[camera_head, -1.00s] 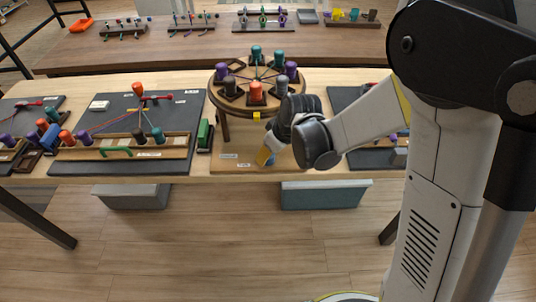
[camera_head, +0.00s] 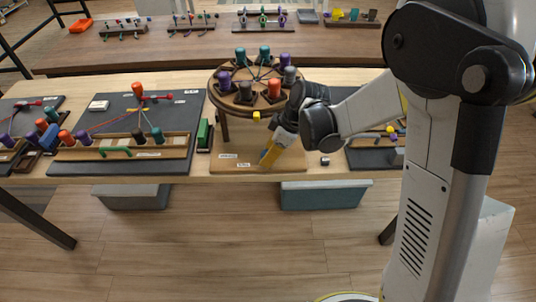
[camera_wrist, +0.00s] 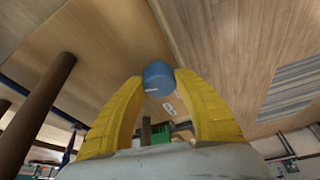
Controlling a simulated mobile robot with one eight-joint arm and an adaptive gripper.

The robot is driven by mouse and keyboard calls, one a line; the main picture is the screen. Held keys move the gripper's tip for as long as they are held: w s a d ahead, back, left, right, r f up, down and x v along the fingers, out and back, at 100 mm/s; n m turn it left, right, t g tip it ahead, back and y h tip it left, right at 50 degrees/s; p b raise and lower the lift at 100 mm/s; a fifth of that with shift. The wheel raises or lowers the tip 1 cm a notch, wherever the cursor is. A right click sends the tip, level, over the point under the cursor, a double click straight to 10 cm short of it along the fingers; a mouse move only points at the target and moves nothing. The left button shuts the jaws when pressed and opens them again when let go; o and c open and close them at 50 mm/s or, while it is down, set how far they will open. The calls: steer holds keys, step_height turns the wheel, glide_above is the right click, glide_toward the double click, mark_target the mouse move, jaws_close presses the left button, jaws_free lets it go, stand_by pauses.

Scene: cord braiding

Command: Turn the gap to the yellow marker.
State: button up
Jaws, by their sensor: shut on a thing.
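The round braiding disc (camera_head: 232,106) stands on dark legs at the table's middle, with teal, purple, grey, orange and dark bobbins around its rim. The widest space between bobbins appears at its left rear (camera_head: 224,67), between a purple and a teal bobbin. The yellow marker (camera_head: 256,115) is at the disc's front, by an orange bobbin (camera_head: 274,89) and a dark one (camera_head: 244,93). My gripper (camera_head: 267,161) is low in front of the disc, its yellow fingers shut on a blue knob (camera_wrist: 158,77), seen between the fingertips in the wrist view. The head view hides the knob.
A green block (camera_head: 204,135) stands left of the disc's wooden base (camera_head: 222,165). A dark board (camera_head: 98,112) with cords and bobbins is at the left. A dark leg (camera_wrist: 38,110) shows in the wrist view.

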steer(key=shift+n+g, duration=0.3)
steer(key=shift+n, duration=0.5)
steer(key=o, duration=1.2)
steer(key=v, duration=1.2)
steer(key=shift+w, duration=0.1)
